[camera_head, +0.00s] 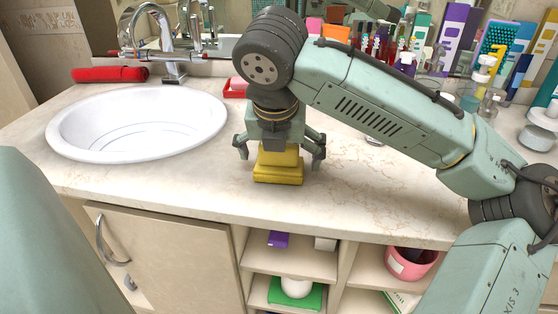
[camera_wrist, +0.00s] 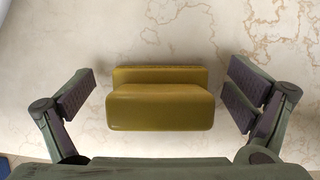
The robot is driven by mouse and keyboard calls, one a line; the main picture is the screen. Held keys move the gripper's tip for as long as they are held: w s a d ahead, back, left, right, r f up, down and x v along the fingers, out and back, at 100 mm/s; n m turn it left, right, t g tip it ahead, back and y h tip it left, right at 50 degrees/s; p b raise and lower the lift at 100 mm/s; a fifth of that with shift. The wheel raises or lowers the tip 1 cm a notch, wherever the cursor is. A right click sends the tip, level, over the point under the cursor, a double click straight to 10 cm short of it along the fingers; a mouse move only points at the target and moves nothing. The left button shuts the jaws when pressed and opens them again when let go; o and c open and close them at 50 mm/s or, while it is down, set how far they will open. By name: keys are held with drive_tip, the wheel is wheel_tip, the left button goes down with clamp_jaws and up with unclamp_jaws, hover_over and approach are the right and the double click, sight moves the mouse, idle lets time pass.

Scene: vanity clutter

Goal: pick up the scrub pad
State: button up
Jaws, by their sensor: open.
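The scrub pad (camera_head: 279,167) is a yellow block with a narrower raised upper part, lying on the counter near its front edge. In the wrist view the scrub pad (camera_wrist: 161,105) sits between the two fingers, with a gap on each side. My gripper (camera_head: 280,158) is open above the pad and points down, its fingers to the left and right of the pad. The gripper (camera_wrist: 160,95) also shows in the wrist view, its pads apart and touching nothing.
A white sink (camera_head: 138,124) is at the left, with a rolled red towel (camera_head: 110,74) behind it. A red soap dish (camera_head: 236,88) stands behind my gripper. Several bottles and boxes crowd the back right. The counter (camera_head: 365,195) right of the pad is clear.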

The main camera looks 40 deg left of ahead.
drive_tip(key=shift+c, duration=0.2)
drive_tip(key=c, duration=1.2)
